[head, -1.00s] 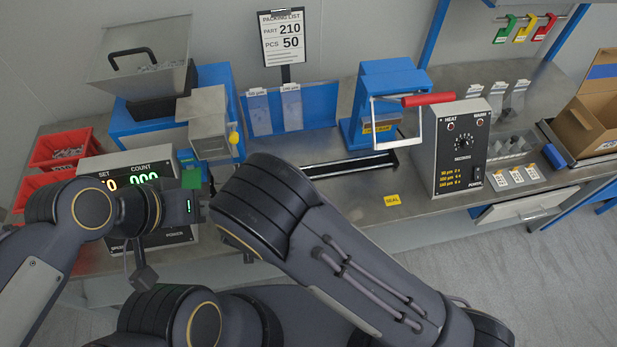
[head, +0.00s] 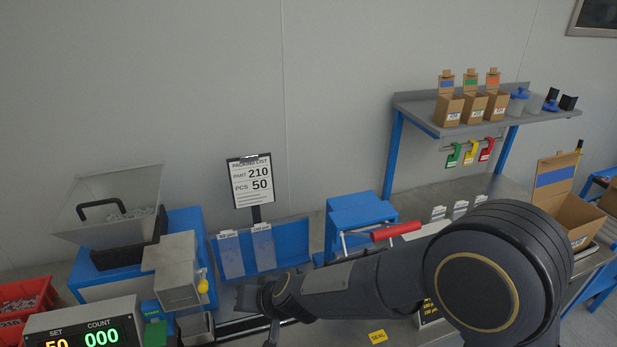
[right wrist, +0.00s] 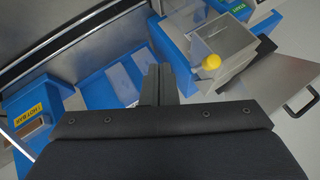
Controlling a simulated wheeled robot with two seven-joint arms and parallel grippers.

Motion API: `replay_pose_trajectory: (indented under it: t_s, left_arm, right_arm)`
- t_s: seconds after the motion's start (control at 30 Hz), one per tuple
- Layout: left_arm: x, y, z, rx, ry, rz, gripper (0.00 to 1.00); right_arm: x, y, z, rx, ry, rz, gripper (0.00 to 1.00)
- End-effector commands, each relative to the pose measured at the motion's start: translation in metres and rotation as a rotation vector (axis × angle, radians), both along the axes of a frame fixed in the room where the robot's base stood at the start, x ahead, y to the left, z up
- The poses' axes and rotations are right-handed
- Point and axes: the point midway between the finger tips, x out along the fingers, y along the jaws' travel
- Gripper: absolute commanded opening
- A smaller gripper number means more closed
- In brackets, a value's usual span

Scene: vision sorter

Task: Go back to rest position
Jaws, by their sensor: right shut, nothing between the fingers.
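My right arm comes in from the lower right in the head view and reaches left across the bench front. Its gripper (head: 250,297) is small and dark there, in front of the blue bag rack (head: 290,247). In the right wrist view my right gripper's fingers (right wrist: 158,84) are shut together with nothing between them. The bag rack shows beyond them there (right wrist: 88,92), and the sorter with its yellow knob (right wrist: 211,62) is to their right. My left gripper is not in view.
The counter display (head: 85,335) reads SET 50, COUNT 000. The blue sealer (head: 352,213) with its red handle (head: 394,232) stands close behind my right arm. Red bins (head: 25,300) are at left. An open carton (head: 570,210) is at right, and a shelf (head: 425,115) holds small boxes.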

Motion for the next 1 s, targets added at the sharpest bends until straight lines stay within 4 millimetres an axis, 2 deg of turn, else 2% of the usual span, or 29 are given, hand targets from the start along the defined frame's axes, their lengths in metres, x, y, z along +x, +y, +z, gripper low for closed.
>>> replay_pose_trajectory:
  t_s: [0.03, 0.1, 0.23, 0.3, 0.47, 0.6, 0.7, 0.8, 1.0]
  left_arm:
    - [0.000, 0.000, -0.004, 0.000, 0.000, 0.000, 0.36]
    - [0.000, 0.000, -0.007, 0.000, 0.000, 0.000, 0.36]
    - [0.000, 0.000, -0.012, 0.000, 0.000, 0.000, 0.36]
    - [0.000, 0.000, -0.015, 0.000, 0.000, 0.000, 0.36]
    - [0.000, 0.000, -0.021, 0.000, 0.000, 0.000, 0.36]
    - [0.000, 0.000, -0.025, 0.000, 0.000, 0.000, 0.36]
    - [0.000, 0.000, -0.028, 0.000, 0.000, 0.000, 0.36]
    - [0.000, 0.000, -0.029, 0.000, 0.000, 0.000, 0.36]
    - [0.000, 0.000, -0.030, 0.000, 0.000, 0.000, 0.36]
  right_arm:
    - [0.003, -0.026, 0.021, 0.046, 0.008, -0.013, 0.00]
    - [-0.001, -0.058, 0.046, 0.089, 0.020, -0.014, 0.00]
    - [-0.020, -0.121, 0.080, 0.136, 0.028, -0.020, 0.00]
    - [-0.036, -0.155, 0.091, 0.142, 0.028, -0.027, 0.00]
    - [-0.085, -0.227, 0.100, 0.108, 0.029, -0.070, 0.00]
    - [-0.134, -0.277, 0.090, 0.032, 0.039, -0.137, 0.00]
    - [-0.163, -0.302, 0.079, -0.031, 0.055, -0.191, 0.00]
    - [-0.185, -0.317, 0.069, -0.080, 0.072, -0.236, 0.00]
    - [-0.201, -0.328, 0.061, -0.120, 0.088, -0.271, 0.00]
